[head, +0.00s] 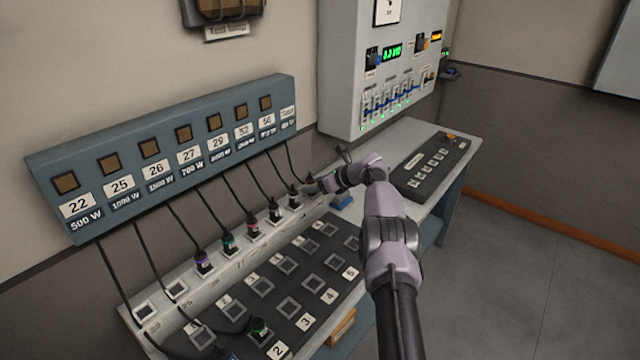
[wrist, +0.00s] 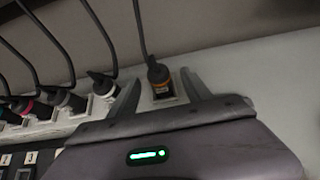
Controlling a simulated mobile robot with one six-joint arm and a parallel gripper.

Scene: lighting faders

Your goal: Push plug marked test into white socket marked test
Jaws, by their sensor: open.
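The plug I take for test is dark with an orange band (wrist: 158,74); a black cable rises from its top. It stands at a white socket (wrist: 166,95) at the right end of the row; I cannot tell how deeply it sits. No test marking is readable on either. My gripper (wrist: 161,84) is open, with one finger on each side of the plug. In the head view my gripper (head: 319,186) is at the far end of the socket strip and largely hides this plug and socket.
Several other plugs, such as a purple-banded one (head: 204,262), stand in the light strip. Two sockets at its near end (head: 146,311) look empty. A loose plug (head: 259,328) lies on the black panel (head: 325,265). A grey fader cabinet (head: 345,70) rises behind.

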